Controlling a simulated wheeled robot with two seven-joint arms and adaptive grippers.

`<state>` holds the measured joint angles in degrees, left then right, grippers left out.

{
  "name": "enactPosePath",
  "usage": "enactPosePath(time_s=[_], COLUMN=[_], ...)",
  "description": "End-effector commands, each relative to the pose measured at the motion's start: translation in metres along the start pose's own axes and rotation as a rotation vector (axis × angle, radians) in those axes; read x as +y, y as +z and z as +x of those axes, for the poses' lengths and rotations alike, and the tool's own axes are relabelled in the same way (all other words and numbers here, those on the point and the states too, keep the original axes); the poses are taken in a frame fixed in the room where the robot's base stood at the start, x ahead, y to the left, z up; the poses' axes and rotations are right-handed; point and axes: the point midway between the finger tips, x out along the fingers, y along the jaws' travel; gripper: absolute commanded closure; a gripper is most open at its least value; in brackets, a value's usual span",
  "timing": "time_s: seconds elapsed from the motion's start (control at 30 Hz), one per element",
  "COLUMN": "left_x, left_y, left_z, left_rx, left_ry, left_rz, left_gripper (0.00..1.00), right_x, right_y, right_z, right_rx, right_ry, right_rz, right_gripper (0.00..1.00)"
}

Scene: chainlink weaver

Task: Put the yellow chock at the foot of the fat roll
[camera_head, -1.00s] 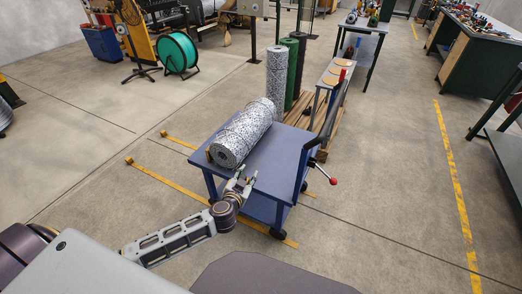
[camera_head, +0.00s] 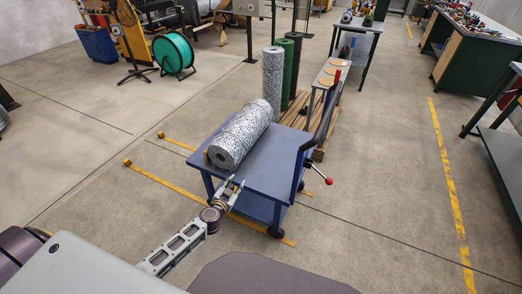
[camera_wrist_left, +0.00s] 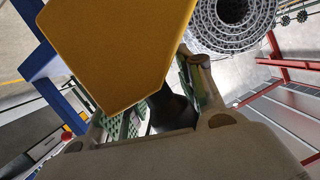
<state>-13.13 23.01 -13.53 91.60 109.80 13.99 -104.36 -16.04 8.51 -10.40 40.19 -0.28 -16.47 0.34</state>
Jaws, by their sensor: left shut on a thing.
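The fat roll (camera_head: 240,134) is a grey mesh roll lying on the blue cart (camera_head: 262,181), its round end facing me. The end of the roll, with its hollow core, also shows in the left wrist view (camera_wrist_left: 236,20). My left gripper (camera_head: 234,186) is at the cart's near edge, just short of the roll's near end. In the head view the held chock is too small to make out. My right gripper is not in view.
A small brown-orange block (camera_head: 208,155) sits at the left side of the roll. A lever with a red knob (camera_head: 328,181) sticks out at the cart's right. Upright rolls (camera_head: 273,78) stand behind on a wooden pallet. The cart top right of the roll is clear.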

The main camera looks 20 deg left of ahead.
Motion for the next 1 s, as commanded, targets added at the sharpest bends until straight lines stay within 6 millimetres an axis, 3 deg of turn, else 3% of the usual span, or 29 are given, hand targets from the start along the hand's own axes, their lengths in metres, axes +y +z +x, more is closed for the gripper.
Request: enactPosePath(time_s=[1.0], left_x=[0.016], left_y=[0.045], left_z=[0.001], left_rx=[0.023], left_ry=[0.063], left_rz=[0.018], left_gripper=[0.98], right_x=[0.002], right_y=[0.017], right_z=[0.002], right_rx=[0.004], right_ry=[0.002], right_rz=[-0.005], right_gripper=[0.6])
